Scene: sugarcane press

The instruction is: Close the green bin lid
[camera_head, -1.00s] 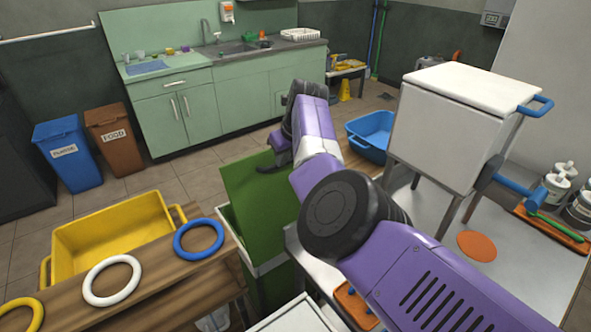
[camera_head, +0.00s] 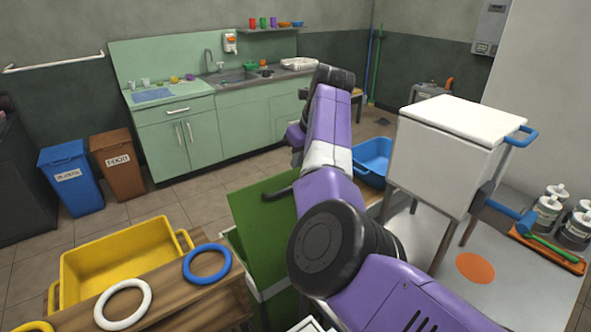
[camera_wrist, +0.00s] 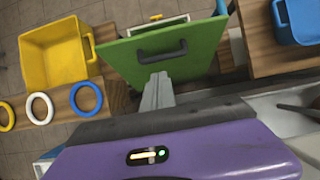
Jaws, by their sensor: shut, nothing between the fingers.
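The green bin lid (camera_head: 262,225) is raised and stands tilted above the bin, partly hidden behind my arm in the head view. Its dark handle (camera_head: 276,191) shows near the lid's upper edge. In the wrist view the green lid (camera_wrist: 195,60) fills the upper middle, with the black handle (camera_wrist: 162,52) on its face. My gripper (camera_wrist: 159,78) is shut and empty, its fingertips just below the handle in that picture. I cannot tell whether they touch the lid. The bin body is mostly hidden under the lid.
A wooden bench with blue (camera_head: 207,264) and white (camera_head: 123,304) rings and a yellow crate (camera_head: 120,262) lie left of the lid. A blue tub (camera_head: 373,160) and a white press box (camera_head: 445,150) stand right of it. Open tiled floor lies behind.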

